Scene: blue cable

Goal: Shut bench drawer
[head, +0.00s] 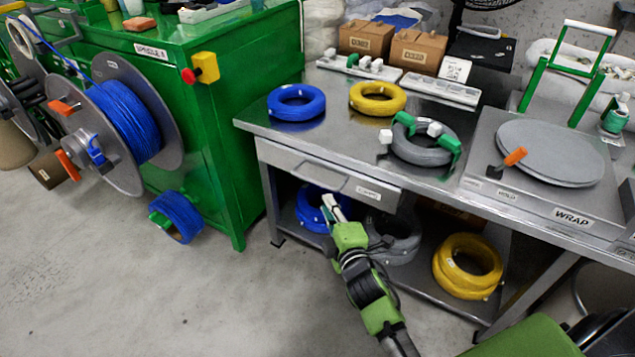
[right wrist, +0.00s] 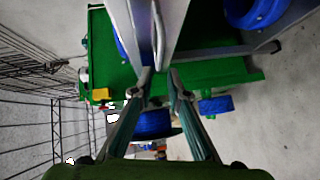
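The bench drawer (head: 278,157) is a grey metal front with a label, under the left part of the bench top in the head view. I cannot tell clearly how far it stands out. Its bar handle (head: 320,176) is on the front and also shows in the right wrist view (right wrist: 158,36), just beyond my fingertips. My right gripper (head: 333,208) is below the handle in the head view. In the right wrist view its two fingers (right wrist: 161,75) stand apart with a narrow gap. Contact with the handle cannot be made out. My left gripper is out of view.
The metal bench (head: 350,148) carries blue, yellow and grey cable coils. More coils lie on its lower shelf, including a yellow one (head: 467,266). A green cabinet (head: 235,115) and a blue cable spool (head: 125,120) stand left. The floor in front is clear.

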